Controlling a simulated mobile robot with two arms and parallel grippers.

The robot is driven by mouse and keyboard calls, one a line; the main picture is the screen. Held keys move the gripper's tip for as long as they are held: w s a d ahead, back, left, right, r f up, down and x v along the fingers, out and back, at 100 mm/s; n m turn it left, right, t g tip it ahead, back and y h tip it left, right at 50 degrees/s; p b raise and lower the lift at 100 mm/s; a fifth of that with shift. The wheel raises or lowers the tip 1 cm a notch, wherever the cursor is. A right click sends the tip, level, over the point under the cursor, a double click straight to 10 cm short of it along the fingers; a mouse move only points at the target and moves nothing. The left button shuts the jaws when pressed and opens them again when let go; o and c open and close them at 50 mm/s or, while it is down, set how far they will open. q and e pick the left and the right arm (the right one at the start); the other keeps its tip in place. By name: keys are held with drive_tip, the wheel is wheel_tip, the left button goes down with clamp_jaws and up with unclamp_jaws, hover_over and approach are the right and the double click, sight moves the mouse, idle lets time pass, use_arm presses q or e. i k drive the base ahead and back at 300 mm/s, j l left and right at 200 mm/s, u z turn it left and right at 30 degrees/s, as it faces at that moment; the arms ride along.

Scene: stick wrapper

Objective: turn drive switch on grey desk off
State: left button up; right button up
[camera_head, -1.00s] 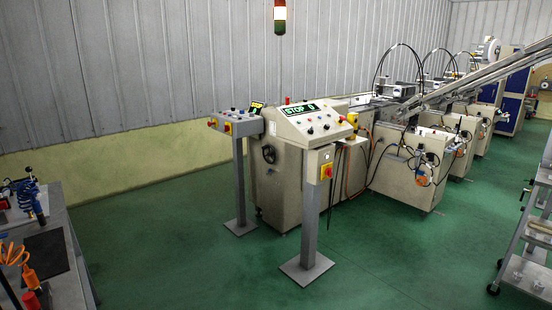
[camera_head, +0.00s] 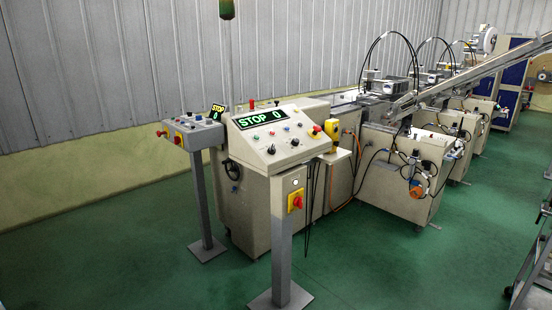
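The grey desk (camera_head: 193,132) is a small control panel on a grey post, left of the beige console. Neither of my grippers is in view.
The beige console (camera_head: 272,158) with a larger "STOP 0" display (camera_head: 262,118) stands right of the grey desk on a post with a red-and-yellow rotary switch (camera_head: 295,201). The machine line (camera_head: 405,178) runs back right. Green floor (camera_head: 110,255) is clear at front left.

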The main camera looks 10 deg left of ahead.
sight(177, 139)
drive_tip(key=i+j+z, duration=0.1)
drive_tip(key=i+j, duration=1.3)
